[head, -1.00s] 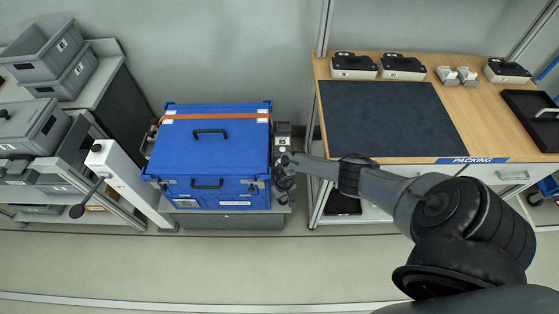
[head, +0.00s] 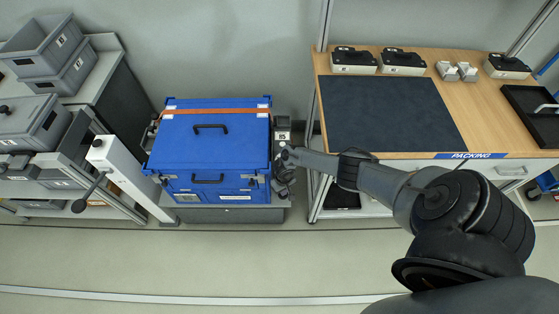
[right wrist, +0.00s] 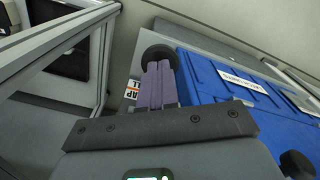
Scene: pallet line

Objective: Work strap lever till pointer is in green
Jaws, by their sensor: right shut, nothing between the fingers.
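The blue crate (head: 208,140) stands on a low grey stand with an orange strap (head: 215,114) across its lid. A small grey strap unit (head: 282,134) with a white label sits at its right side. My right gripper (head: 285,183) is beside the crate, just below this unit. In the right wrist view, its purple fingers (right wrist: 159,82) are shut and empty. Their tips are at a round black knob (right wrist: 160,54); whether they touch it I cannot tell. The label (right wrist: 132,90) shows beside them. No pointer or green zone can be made out. My left gripper is not in view.
A packing table (head: 395,115) with a dark mat stands at the right, its frame close to my right arm. A white post (head: 120,170) with a black-knobbed handle stands left of the crate. Grey bins (head: 42,50) fill the left racks. The front floor is clear.

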